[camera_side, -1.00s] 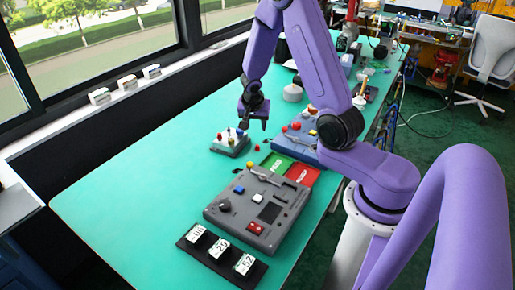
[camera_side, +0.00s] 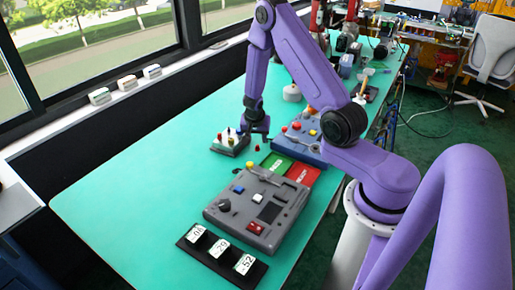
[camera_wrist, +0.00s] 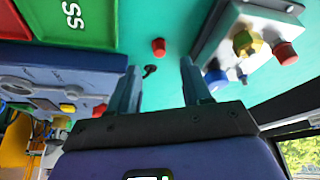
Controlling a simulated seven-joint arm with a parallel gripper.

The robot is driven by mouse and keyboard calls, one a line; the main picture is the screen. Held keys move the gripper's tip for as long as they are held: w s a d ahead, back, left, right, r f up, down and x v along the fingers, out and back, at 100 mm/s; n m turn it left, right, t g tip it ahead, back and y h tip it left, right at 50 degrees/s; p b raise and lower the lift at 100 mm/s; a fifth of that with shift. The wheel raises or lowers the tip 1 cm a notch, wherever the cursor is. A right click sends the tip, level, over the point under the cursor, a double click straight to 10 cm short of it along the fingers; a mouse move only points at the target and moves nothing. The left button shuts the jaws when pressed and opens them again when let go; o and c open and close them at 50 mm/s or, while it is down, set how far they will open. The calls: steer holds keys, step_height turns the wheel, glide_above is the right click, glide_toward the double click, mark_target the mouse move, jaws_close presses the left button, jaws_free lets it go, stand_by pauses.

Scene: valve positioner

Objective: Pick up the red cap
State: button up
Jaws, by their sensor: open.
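A small red cap (camera_side: 257,149) lies loose on the teal table, between the small grey box (camera_side: 230,146) and the blue box (camera_side: 304,147). In the wrist view the red cap (camera_wrist: 158,46) shows beyond the fingertips, roughly between them sideways, and apart from them. My gripper (camera_side: 256,138) is open and empty, pointing down above the table close to the cap. Its two fingers also show in the wrist view (camera_wrist: 160,75). Another red piece (camera_wrist: 285,53) sits on the small grey box, beside a yellow one (camera_wrist: 243,44) and a blue one.
A green pad (camera_side: 277,164) and a red pad (camera_side: 303,174) lie in front of the blue box. A grey control panel (camera_side: 258,208) is nearer the camera, with a black strip of white cards (camera_side: 220,250) before it. The table's left part is clear.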

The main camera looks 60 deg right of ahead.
mark_target(257, 145)
steer(key=shift+x, duration=2.3)
steer(key=shift+a, duration=0.15)
jaws_close()
